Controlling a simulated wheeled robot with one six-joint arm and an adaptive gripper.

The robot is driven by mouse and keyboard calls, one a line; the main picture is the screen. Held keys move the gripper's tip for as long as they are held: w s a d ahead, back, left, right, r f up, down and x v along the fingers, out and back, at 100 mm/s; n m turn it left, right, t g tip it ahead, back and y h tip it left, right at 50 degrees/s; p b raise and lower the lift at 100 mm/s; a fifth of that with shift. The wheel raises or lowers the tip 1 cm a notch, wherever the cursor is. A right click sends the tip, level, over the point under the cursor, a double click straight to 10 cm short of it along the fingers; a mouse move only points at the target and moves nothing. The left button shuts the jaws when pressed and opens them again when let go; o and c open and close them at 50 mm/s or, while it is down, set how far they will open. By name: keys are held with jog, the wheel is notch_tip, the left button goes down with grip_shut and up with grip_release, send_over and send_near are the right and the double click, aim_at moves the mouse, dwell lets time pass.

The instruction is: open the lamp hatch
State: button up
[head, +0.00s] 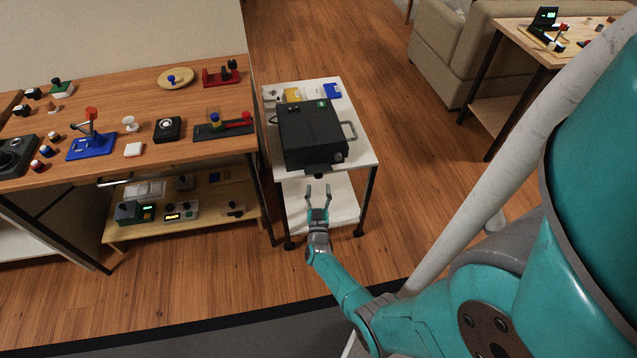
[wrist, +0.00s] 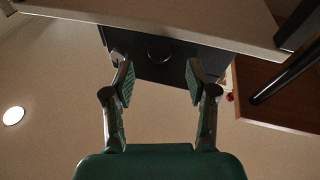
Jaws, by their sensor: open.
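My gripper (head: 318,188) is open and empty, in front of the cart's near edge and apart from the box. In the wrist view my gripper's fingers (wrist: 158,75) are spread, with the dark box (wrist: 160,68) beyond them and a rounded dark part (wrist: 160,50) between the tips.
The cart's pale edge (wrist: 190,30) crosses the top of the wrist view. Yellow and blue items (head: 333,91) lie behind the box. A wooden table (head: 200,155) with several devices stands close on the left. Open floor (head: 420,190) lies to the right.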

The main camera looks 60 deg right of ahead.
jog(key=v, duration=0.8)
dwell(0.4)
jog(key=s+a+r+n+t+y, duration=0.35)
jog(key=s+a+y, duration=0.2)
jog(key=a, duration=0.55)
jog(key=s+a+r+n+t+y, duration=0.4)
jog(key=s+a, duration=0.3)
jog(key=a, duration=0.5)
jog(key=s+a+r+n+g+y, duration=0.1)
jog(key=s+a+r+y, duration=0.3)
jog(key=r, duration=0.7)
jog(key=s+a+r+n+g+y, duration=0.1)
jog(key=s+a+r+y, duration=0.4)
jog(key=r, duration=0.5)
jog(key=s+a+n, duration=0.1)
jog(key=s+a, duration=0.1)
jog(key=s, duration=0.1)
jog(key=shift+s+r, duration=0.3)
jog(key=shift+r, duration=0.1)
jog(key=shift+n+g, duration=0.25)
